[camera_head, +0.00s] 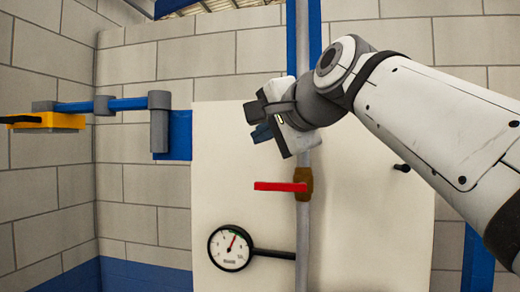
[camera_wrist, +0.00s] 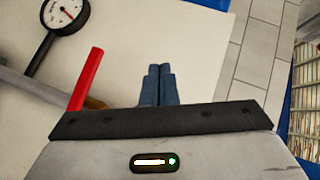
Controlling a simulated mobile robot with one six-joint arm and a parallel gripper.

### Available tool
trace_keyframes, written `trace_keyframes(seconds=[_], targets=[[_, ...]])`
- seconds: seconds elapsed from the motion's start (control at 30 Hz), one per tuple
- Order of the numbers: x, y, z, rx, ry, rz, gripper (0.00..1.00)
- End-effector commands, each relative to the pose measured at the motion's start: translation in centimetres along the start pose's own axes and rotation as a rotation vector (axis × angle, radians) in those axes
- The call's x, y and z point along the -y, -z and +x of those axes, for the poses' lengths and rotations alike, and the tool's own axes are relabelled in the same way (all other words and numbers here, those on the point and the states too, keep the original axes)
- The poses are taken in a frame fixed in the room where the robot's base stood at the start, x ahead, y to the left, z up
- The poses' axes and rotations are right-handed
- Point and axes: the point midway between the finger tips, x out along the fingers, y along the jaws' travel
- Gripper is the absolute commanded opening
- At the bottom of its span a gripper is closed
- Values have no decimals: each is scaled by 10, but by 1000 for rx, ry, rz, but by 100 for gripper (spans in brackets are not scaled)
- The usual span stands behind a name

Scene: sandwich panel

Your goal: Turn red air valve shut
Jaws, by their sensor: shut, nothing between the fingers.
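The red valve handle (camera_head: 279,186) sticks out level to the left from a brown valve body (camera_head: 304,184) on a vertical grey pipe (camera_head: 302,230). In the wrist view the red handle (camera_wrist: 87,79) shows to the left of my gripper, apart from its fingers. My gripper (camera_head: 262,132) is above the handle in the head view, in front of the white panel. In the wrist view its blue fingers (camera_wrist: 159,84) are together with nothing between them. The valve body is mostly hidden behind my gripper in the wrist view.
A round pressure gauge (camera_head: 230,248) on a black stem sits below the handle. A black peg (camera_head: 402,168) sticks out at the panel's right. A blue wall arm (camera_head: 126,104) with a yellow end piece (camera_head: 48,121) is at the left.

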Motion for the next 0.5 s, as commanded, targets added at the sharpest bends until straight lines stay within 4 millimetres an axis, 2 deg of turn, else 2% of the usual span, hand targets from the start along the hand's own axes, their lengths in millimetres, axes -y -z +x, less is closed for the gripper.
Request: trace_keyframes(seconds=[0.2,0.5], targets=[[28,-15,-31,2,4,-2,0],[42,-21,-46,0,1,1,0]])
